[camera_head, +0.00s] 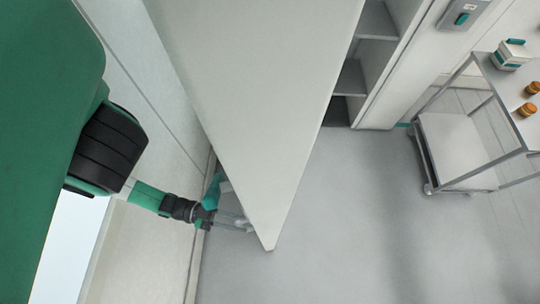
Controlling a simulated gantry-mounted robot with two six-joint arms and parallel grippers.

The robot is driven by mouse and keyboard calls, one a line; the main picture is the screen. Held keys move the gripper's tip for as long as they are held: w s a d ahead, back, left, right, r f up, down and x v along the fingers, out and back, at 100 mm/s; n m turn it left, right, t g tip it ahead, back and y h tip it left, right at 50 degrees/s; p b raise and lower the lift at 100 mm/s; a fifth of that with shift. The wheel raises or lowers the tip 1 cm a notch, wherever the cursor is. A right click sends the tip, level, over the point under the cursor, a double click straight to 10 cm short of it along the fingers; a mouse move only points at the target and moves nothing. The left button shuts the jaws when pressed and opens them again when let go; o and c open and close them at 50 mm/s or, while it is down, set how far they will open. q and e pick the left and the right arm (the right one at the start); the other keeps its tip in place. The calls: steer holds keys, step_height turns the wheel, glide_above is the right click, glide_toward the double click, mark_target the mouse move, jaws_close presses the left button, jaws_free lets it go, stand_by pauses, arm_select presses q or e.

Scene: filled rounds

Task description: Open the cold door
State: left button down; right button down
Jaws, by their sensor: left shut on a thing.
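The cold door (262,90) is a large pale panel that runs from the top of the head view down to a narrow corner near the middle. It stands swung out, and grey shelves (377,22) show to its right. My left gripper (236,221) is at the left side of the door, close to its low corner. It is shut on part of the door there. The exact part between the fingers is small and partly hidden. My right gripper is not in view.
A metal trolley (464,185) stands on the right, with a white-and-teal box (510,55) and orange-brown jars (527,109) on top. A grey switch box (463,14) is on the wall. The floor between door and trolley is clear. A pale wall lies close on the left.

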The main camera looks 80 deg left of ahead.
arm_select(q)
steer(key=shift+s+f, duration=0.1)
steer(key=c, duration=0.7)
jaws_free()
steer(key=shift+c, duration=0.2)
